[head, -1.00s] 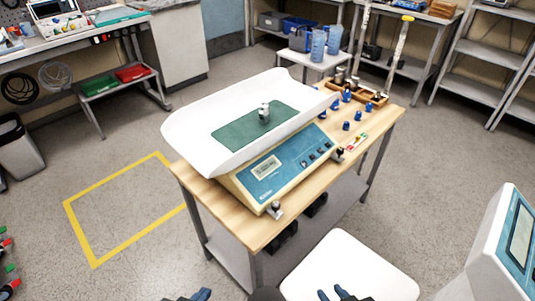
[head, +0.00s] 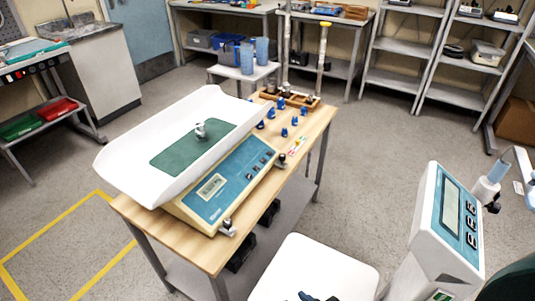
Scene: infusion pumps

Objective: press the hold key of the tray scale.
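The tray scale (head: 226,190) stands on a wooden-topped cart, with a long white tray (head: 125,178) on top. A green mat (head: 176,160) lies in the tray with a small metal weight (head: 200,130) on it. The blue front panel has a lit display (head: 212,186) at its left and a row of small dark keys (head: 256,168) at its right. The key labels are too small to read, so I cannot tell which is hold. A dark blue fingertip, apparently of my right gripper (head: 316,297), just shows at the bottom edge, well apart from the scale. My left gripper is out of view.
Several blue knob-like pieces (head: 284,132) and a wooden rack (head: 290,97) stand on the cart behind the scale. A white stool (head: 312,268) is in front. A white pump-like device (head: 446,232) stands at right. Floor is open left of the cart.

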